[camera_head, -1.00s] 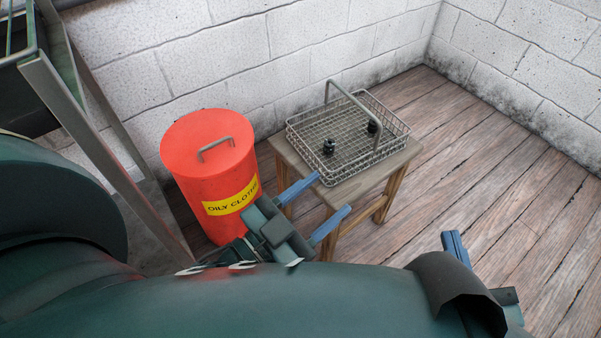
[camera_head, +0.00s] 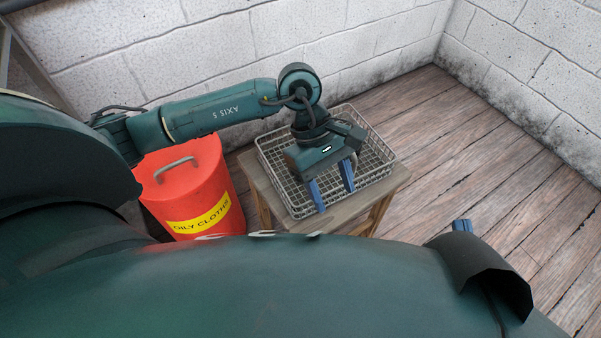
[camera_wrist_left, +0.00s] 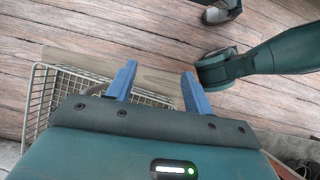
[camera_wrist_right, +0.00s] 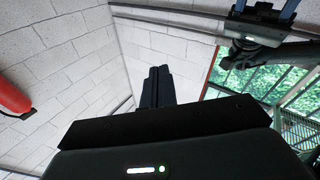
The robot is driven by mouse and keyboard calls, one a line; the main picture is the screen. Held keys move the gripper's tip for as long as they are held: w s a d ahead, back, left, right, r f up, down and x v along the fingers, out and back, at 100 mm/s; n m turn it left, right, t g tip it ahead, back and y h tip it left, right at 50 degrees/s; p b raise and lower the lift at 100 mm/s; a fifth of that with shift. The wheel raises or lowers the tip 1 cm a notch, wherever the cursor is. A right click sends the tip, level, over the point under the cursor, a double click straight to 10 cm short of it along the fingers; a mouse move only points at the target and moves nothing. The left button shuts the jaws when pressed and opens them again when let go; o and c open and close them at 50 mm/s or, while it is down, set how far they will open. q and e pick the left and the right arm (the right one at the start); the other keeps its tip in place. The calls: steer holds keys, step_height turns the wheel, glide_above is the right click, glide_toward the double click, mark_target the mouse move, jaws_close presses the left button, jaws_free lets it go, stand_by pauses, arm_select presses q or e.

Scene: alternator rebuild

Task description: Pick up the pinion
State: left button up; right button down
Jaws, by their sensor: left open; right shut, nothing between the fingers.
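My left gripper (camera_head: 333,199) is open, with its blue fingers pointing down over the front part of the wire basket (camera_head: 263,160). Nothing shows between its fingers in the left wrist view (camera_wrist_left: 159,70), where the basket (camera_wrist_left: 42,85) lies below and to the left. No pinion can be made out now; my left arm and gripper cover much of the basket floor. My right gripper (camera_head: 462,226) shows only its blue fingertips past my body, right of the stool. In the right wrist view its fingers (camera_wrist_right: 157,88) are shut and empty.
The basket stands on a wooden stool (camera_head: 384,190). A red bin (camera_head: 185,185) labelled for oily cloths stands to its left, below my left arm. White block walls (camera_head: 400,50) close off the back. The plank floor (camera_head: 500,170) at right is clear.

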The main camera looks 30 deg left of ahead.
arm_select(q)
steer(key=w+a+r+m+t+y, duration=0.2)
steer(key=w+a+y, duration=0.4)
steer(key=a, duration=0.4)
steer(key=shift+h, duration=0.3)
steer(key=f, duration=0.2)
steer(key=f+b, duration=0.1)
steer(key=f, duration=0.2)
steer(key=w+f+b, duration=0.1)
steer(key=f, duration=0.1)
steer(key=shift+w+a+f, duration=0.1)
steer(key=shift+a+f, duration=0.1)
steer(key=shift+a, duration=0.15)
steer(key=f+b, duration=0.1)
steer(key=f, duration=0.2)
steer(key=f+b, duration=0.1)
steer(key=f, duration=0.1)
steer(key=shift+d+f+b, duration=0.1)
steer(key=shift+d+b, duration=0.25)
steer(key=shift+d, duration=0.05)
steer(key=shift+f, duration=0.15)
steer(key=c, duration=0.4)
jaws_close()
arm_select(e)
steer(key=shift+w+a+f+m+y, duration=0.15)
steer(key=shift+w+a+m+y, duration=0.15)
steer(key=shift+a+m, duration=0.15)
